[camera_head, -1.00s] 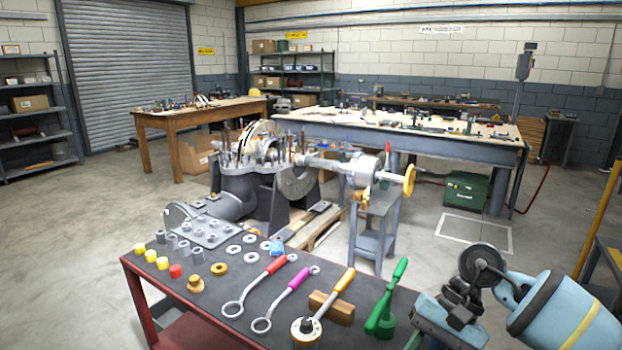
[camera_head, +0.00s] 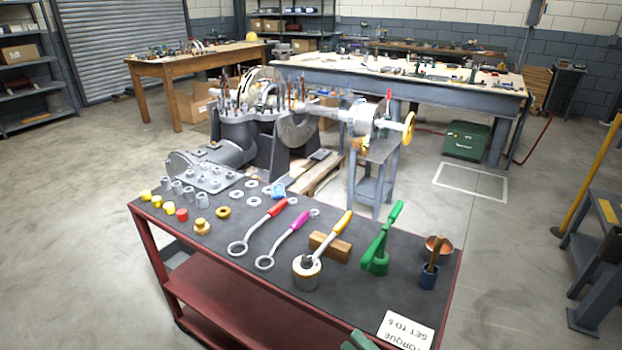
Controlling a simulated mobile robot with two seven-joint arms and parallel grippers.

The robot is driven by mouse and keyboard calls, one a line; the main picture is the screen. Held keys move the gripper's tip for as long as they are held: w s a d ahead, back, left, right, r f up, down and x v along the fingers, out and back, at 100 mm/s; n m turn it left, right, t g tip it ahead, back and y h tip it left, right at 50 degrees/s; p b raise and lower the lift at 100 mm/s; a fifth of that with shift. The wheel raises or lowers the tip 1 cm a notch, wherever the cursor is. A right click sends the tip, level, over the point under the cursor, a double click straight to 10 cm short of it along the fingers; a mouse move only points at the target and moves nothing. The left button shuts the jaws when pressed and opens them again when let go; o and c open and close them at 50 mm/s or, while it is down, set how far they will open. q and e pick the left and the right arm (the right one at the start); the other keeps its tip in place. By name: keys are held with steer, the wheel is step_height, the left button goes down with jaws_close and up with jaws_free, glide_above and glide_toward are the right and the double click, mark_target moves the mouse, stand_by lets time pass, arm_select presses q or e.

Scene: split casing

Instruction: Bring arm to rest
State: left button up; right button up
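Of my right gripper (camera_head: 360,341), only what looks like a small green tip shows at the bottom edge of the head view, by the front of the red cart. Most of it and its arm are outside the picture, so I cannot tell whether it is open or shut, or whether it holds anything. My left gripper is not in view. The cart's dark top (camera_head: 340,291) carries a red-handled wrench (camera_head: 262,225), a magenta-handled wrench (camera_head: 286,239), a yellow-handled tool (camera_head: 323,250) by a wooden block (camera_head: 336,249), and a green tool (camera_head: 379,245).
A blue cup (camera_head: 429,276) and a copper dish (camera_head: 439,244) stand at the cart's right. A white torque card (camera_head: 405,330) lies at its front right corner. Split casing machinery (camera_head: 240,150) stands behind. Open floor lies right of the cart, before a grey stand (camera_head: 598,240).

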steer(key=s+d+f+m+g+h, duration=0.3)
steer(key=s+d+f+m+h, duration=0.3)
steer(key=s+f+m, duration=0.5)
steer(key=s+d+f+m+g+h, duration=0.3)
steer(key=s+d+f+m+h, duration=0.2)
steer(key=s+f+m, duration=0.6)
steer(key=shift+s+d+m+g+h+p, duration=0.2)
steer(key=shift+d+m+g+h+p, duration=0.15)
steer(key=shift+m+h, duration=0.4)
